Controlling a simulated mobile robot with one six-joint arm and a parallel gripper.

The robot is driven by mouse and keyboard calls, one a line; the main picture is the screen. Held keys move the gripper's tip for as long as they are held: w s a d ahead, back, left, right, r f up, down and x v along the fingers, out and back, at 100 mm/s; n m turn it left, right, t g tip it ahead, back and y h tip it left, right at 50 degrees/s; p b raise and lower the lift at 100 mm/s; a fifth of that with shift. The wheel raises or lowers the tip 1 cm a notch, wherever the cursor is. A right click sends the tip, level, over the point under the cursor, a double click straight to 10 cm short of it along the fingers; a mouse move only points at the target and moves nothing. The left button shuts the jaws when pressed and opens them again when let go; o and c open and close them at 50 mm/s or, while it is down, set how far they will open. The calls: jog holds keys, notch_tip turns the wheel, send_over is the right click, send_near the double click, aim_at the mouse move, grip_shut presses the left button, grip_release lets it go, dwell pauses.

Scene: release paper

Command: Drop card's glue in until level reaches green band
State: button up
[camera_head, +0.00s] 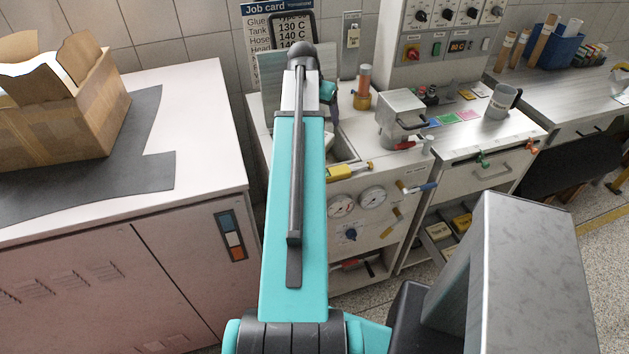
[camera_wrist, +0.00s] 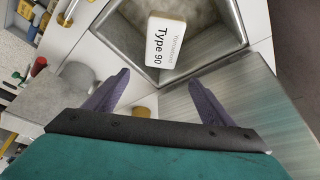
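The glue block (camera_wrist: 166,40), with a white face printed "Type 90" and tan edges, shows in the wrist view at the open tank (camera_wrist: 200,68). Whether it is falling or resting inside cannot be told. My gripper (camera_wrist: 158,80) is open, its two purple fingers apart and empty, with the block beyond the fingertips. The job card (camera_head: 262,33) hangs on the wall in the head view. An upright tube with a red section (camera_head: 364,80) stands right of the tank; no green band can be made out.
A metal box (camera_head: 402,113), a mug (camera_head: 502,100) and coloured cards stand on the right counter. An open carton (camera_head: 60,110) stands on the left cabinet.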

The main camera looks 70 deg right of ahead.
jog(key=shift+a, duration=0.1)
dwell(0.3)
jog(key=b+v, duration=0.3)
jog(key=v, duration=1)
jog(key=shift+r, duration=0.4)
dwell(0.7)
